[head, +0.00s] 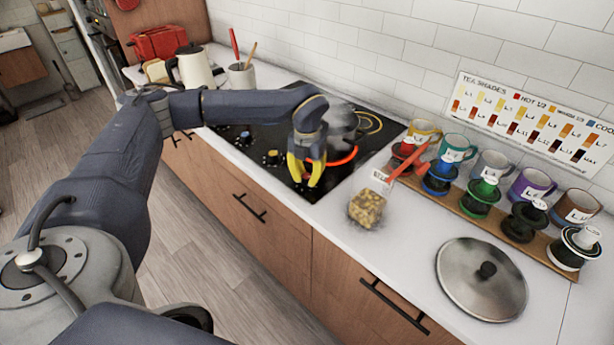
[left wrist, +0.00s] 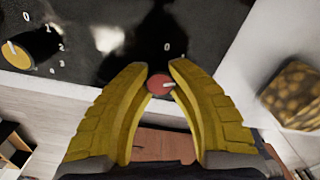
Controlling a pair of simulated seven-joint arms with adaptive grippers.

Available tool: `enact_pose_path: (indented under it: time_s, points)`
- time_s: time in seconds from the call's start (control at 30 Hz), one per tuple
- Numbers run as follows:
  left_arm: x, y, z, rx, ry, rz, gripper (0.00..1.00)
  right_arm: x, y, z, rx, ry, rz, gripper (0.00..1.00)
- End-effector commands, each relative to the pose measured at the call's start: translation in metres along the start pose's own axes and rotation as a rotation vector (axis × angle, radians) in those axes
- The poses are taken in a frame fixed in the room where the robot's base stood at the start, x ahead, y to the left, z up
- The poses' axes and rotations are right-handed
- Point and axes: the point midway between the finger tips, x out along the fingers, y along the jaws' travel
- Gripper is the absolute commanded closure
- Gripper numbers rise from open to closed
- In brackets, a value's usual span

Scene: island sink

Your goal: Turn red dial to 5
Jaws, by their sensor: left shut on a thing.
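The red dial (left wrist: 159,86) sits on the black cooktop (head: 290,130) near its front edge. In the left wrist view it is between my two yellow fingertips, and a white pointer mark on it points to the right. A printed 0 shows just above it; its other numbers are hidden. My left gripper (head: 307,176) reaches down over the cooktop's front right corner and is shut on the dial; it also fills the left wrist view (left wrist: 158,78). My right gripper is not in view.
A yellow dial (left wrist: 28,48) and a blue dial (head: 245,138) are to the left. A burner ring (head: 343,158) glows red-orange beside my gripper. A speckled brown block (head: 366,209), a round lid (head: 482,279) and several mugs (head: 455,149) stand on the counter to the right.

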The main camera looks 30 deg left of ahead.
Motion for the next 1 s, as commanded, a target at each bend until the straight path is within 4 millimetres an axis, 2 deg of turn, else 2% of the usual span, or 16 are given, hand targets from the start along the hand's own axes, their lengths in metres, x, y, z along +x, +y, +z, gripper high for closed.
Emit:
enact_pose_path:
  time_s: [1.0]
  points:
    - [-0.0004, 0.0001, 0.0003, 0.966, -0.001, 0.001, 1.0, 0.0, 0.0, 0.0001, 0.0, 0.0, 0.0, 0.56]
